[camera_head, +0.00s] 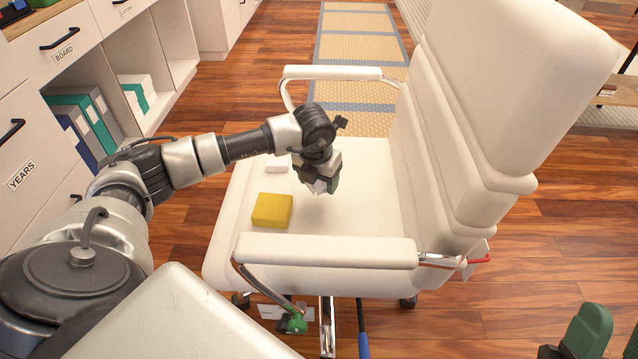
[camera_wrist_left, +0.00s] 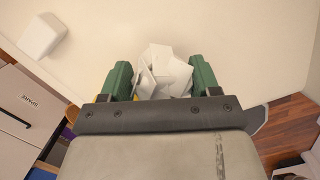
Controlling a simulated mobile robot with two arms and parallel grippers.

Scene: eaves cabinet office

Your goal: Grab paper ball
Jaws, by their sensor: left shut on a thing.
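The paper ball (camera_wrist_left: 163,74) is white and crumpled. In the left wrist view it sits between the two green fingers of my left gripper (camera_wrist_left: 161,82), which press on it from both sides. In the head view my left gripper (camera_head: 326,186) points down over the seat of the white chair (camera_head: 365,215), and only a small part of the paper ball (camera_head: 318,187) shows between the fingers. I cannot tell whether the ball touches the seat. A green finger of my right gripper (camera_head: 580,338) shows at the bottom right corner, cut off by the edge.
A yellow block (camera_head: 272,211) and a small white block (camera_head: 277,167) lie on the seat left of my left gripper. The chair's armrests (camera_head: 325,251) and tall backrest (camera_head: 480,110) bound the seat. White cabinets (camera_head: 60,120) with binders stand at left.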

